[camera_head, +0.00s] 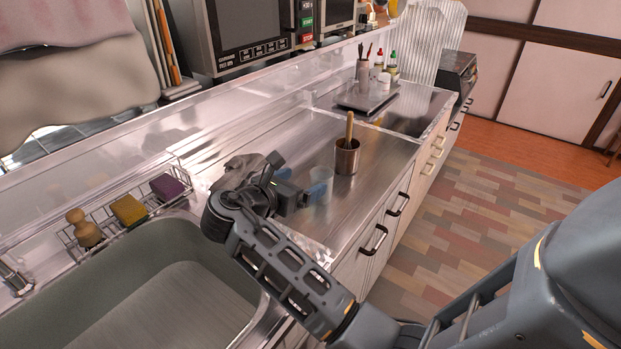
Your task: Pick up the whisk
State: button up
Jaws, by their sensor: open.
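I cannot make out a whisk for certain. A wooden handle (349,127) sticks up out of a metal cup (347,158) on the steel counter; whatever is at its lower end is hidden inside the cup. My gripper (301,183) is left of the cup, over the counter, and its blue-tipped fingers are apart. Nothing shows clearly between them. The gripper and the cup look apart.
A clear, glass-like vessel (322,175) seems to stand just behind the fingers. A grey cloth (238,171) lies behind my wrist. The sink (150,262) and a wire rack with sponges (129,209) are at left. Bottles (391,62) stand farther back.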

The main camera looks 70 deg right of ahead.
aim_at(349, 122)
jog(key=z, duration=1.4)
